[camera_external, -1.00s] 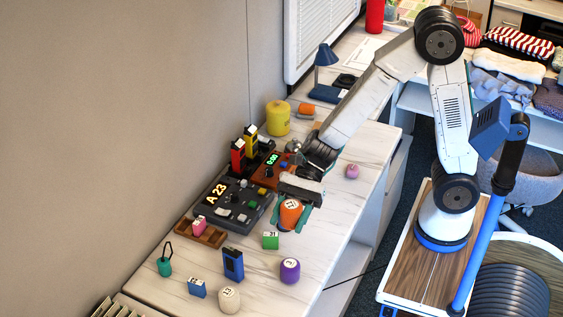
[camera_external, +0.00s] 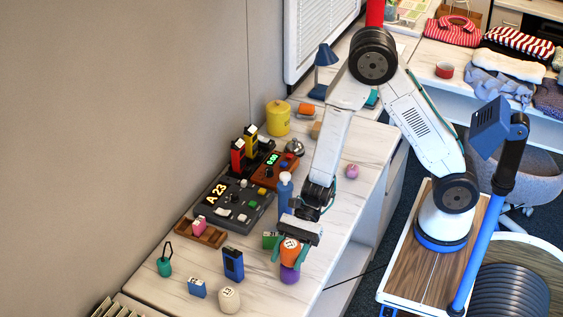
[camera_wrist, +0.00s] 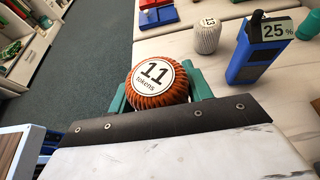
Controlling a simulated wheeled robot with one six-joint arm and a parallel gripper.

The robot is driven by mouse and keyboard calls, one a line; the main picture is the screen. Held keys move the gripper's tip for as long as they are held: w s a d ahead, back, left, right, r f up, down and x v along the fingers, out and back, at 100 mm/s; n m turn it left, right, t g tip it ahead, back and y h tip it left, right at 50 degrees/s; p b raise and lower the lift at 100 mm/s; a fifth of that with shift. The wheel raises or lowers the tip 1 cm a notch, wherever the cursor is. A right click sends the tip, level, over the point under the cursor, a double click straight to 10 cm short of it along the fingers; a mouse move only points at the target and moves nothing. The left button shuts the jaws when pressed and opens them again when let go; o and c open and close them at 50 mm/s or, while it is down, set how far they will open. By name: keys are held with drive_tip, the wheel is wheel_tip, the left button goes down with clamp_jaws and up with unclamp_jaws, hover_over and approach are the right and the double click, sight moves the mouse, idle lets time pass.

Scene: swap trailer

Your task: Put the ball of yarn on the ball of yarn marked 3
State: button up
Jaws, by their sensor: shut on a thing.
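My gripper (camera_external: 289,257) is shut on an orange ball of yarn (camera_external: 290,247). In the wrist view the orange ball (camera_wrist: 157,82) sits between the green fingers, its white label reading 11. A purple ball of yarn (camera_external: 289,275) shows directly below the held ball in the outside view. Its label is covered now, and I cannot tell whether the two balls touch. The wrist view does not show the purple ball. A pale ball of yarn (camera_external: 229,300) stands at the front of the table; its label in the wrist view (camera_wrist: 208,22) looks like 13.
A blue bottle (camera_external: 285,197) and console (camera_external: 235,204) are behind. The table's right edge is close by.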

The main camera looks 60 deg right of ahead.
drive_tip(key=shift+f, duration=0.25)
drive_tip(key=shift+f, duration=0.15)
drive_tip(key=o, duration=1)
drive_tip(key=shift+c, duration=0.2)
